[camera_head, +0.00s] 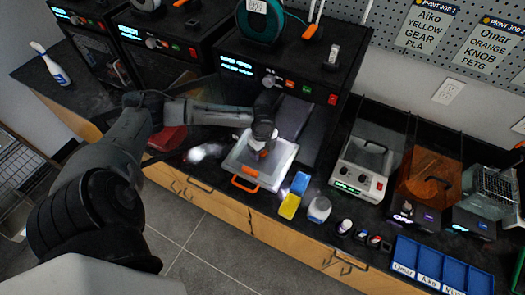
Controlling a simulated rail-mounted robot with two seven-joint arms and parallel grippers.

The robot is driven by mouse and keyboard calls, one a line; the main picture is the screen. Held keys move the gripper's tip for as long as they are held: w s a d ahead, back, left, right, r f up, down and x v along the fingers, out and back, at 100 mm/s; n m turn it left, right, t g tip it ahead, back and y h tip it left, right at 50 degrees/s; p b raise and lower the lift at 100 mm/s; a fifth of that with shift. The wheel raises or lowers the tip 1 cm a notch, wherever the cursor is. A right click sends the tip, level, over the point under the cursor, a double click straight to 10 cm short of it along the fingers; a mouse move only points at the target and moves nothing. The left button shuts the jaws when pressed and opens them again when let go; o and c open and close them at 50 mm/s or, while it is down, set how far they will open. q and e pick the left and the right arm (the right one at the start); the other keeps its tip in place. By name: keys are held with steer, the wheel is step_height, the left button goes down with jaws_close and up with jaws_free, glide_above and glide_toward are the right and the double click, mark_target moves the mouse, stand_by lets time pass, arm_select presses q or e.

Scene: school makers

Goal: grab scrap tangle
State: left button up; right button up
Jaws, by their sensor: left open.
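My left gripper (262,147) hangs over a pale square plate (245,165) with an orange handle, in front of a black printer. It is open, pointing down. My right gripper is not in view.
Right of the plate stand a blue and yellow block (290,203) and a jar (319,209). A beige device (360,168) stands beyond, then an orange-covered box (428,182) and blue labelled bins (440,266). Printers line the back. A spray bottle (52,66) stands far left.

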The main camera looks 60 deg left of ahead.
arm_select(q)
steer(key=c, duration=1.1)
steer(key=shift+o, duration=0.2)
